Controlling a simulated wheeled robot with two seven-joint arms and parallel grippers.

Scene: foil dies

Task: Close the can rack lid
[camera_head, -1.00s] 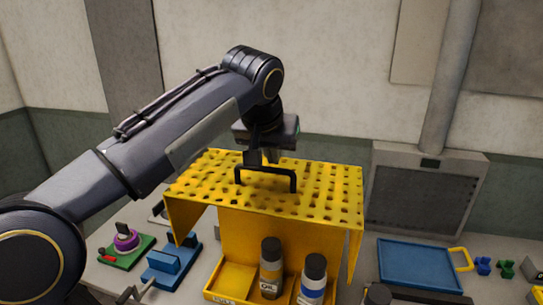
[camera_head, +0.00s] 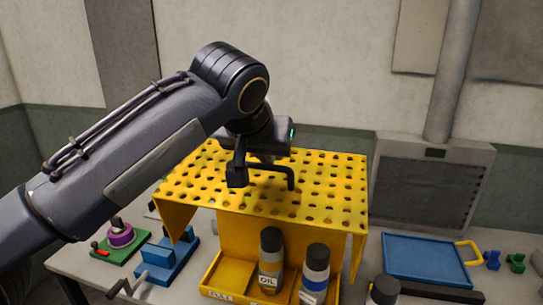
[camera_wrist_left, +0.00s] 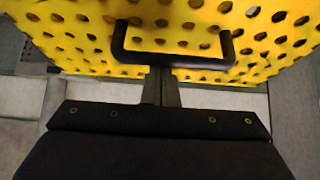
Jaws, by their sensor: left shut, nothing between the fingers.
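The can rack (camera_head: 240,240) is yellow and stands on the table. Its lid (camera_head: 320,190) is a yellow perforated panel above the cans, with the rack's front open below it. A black bar handle (camera_head: 291,179) stands on the lid's top. My left gripper (camera_head: 237,178) is at the handle's left end in the head view and partly covers it. In the left wrist view, its shut, empty fingers (camera_wrist_left: 162,82) are close to the handle (camera_wrist_left: 175,59); I cannot tell whether they touch. An oil can (camera_head: 270,262) and a blue-and-white can (camera_head: 314,275) stand upright in the rack.
A blue tray (camera_head: 432,236) with a yellow handle lies to the right, beside small blue and green pieces. A blue fixture (camera_head: 168,262) and a green plate with a purple part (camera_head: 121,237) lie to the left. A grey duct unit (camera_head: 430,190) stands behind.

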